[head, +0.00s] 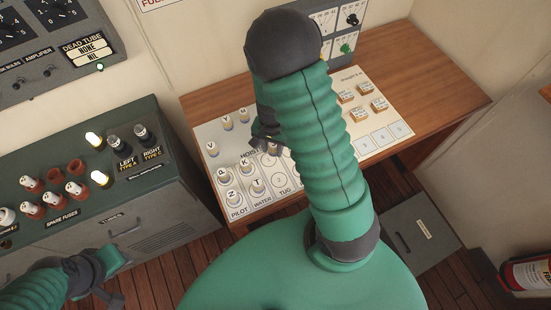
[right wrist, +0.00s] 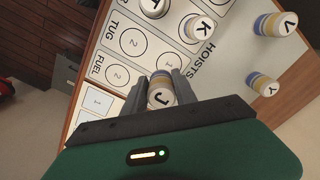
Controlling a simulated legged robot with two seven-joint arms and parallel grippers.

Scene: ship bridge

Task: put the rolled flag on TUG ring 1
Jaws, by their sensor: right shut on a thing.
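The rolled flag (right wrist: 160,95), a short cylinder with a white cap marked J, sits between the two fingers of my right gripper (right wrist: 162,88), which is shut on it. Behind it on the white hoist board (right wrist: 225,75) is a TUG ring marked 2 (right wrist: 133,42). In the head view my right gripper (head: 264,143) is over the board, largely hidden by my arm; the held flag is hidden there. Whether it touches the board I cannot tell. My left gripper (head: 112,277) is at lower left, away from the desk.
Other rolled flags stand on the board, among them K (right wrist: 196,28), V (right wrist: 275,24) and Y (right wrist: 262,84). The wooden desk (head: 440,72) has bare room at right. A green fuse cabinet (head: 165,205) stands at left. A grey instrument box (head: 345,30) stands behind the board.

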